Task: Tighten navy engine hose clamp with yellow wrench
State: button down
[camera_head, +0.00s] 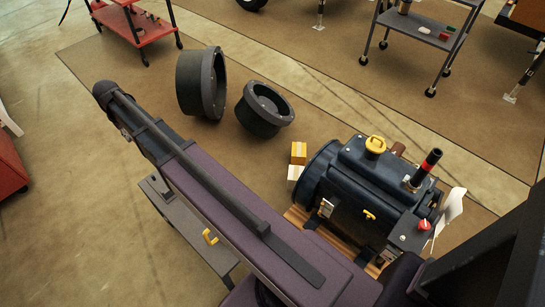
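The navy engine (345,190) sits on a wooden pallet (297,218) at right of centre. A yellow cap (375,145) is on its top and a small yellow part (369,215) is on its near side. A black upright pipe or hose (428,165) with a red band rises at its right end. I cannot make out which part is the clamp. My gripper is not in view; my purple arm crosses the lower middle.
Two dark round flanged parts (201,84) (264,108) lie on the brown mat behind the engine. A yellow box (298,153) and a white box (294,173) stand beside it. A grey cart (418,28) and a red cart (137,25) are farther back. Open floor lies at left.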

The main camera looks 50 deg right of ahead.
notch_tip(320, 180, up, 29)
jog(key=p, duration=2.8)
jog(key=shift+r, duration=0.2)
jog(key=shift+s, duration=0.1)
